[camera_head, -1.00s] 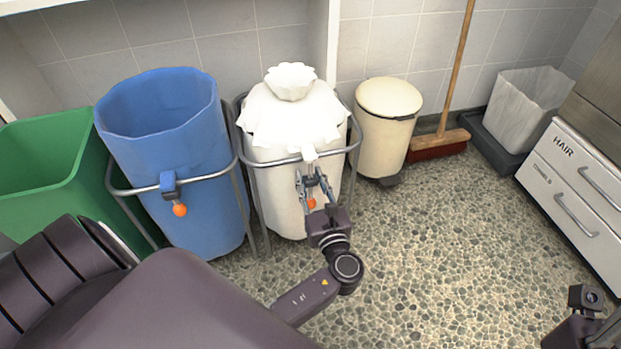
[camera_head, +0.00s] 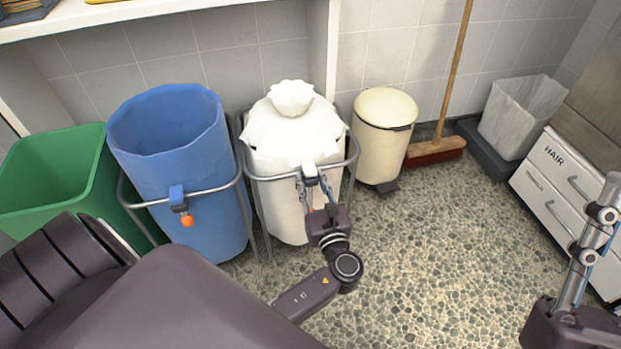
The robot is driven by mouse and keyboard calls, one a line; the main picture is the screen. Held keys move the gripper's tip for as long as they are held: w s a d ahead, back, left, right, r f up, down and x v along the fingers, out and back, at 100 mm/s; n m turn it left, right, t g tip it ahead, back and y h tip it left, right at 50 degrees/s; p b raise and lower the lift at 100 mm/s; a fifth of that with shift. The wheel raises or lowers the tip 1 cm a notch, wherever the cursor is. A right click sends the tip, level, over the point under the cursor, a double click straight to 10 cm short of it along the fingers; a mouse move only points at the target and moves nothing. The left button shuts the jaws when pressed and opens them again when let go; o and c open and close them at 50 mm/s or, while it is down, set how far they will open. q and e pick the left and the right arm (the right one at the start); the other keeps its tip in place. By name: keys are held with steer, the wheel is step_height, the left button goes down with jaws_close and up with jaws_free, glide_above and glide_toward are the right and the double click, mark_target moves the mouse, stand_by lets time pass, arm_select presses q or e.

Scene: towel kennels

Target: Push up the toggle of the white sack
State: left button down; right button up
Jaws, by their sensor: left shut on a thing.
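The white sack (camera_head: 285,205) hangs in a metal frame in the middle, its mouth gathered into a puffed tuft (camera_head: 291,98) with loose folds around it. Its small white toggle (camera_head: 309,168) sits at the front, at the frame's rail. My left gripper (camera_head: 314,180) is in front of the sack, shut on the toggle from below; the fingers partly hide it. The cord below and its orange end are mostly hidden by the gripper. My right gripper (camera_head: 603,203) stands raised at the right edge, side-on and apart from the sack; its jaw opening is unclear.
A blue sack (camera_head: 180,140) with a blue toggle (camera_head: 177,198) and orange ball (camera_head: 187,220) stands left, beside a green bin (camera_head: 55,185). A cream pedal bin (camera_head: 380,150), broom (camera_head: 436,152) and grey bin (camera_head: 520,115) stand right. Speckled floor in front is clear.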

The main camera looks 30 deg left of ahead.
arm_select(q)
steer(key=c, duration=1.5)
jaws_free()
steer(key=v, duration=1.2)
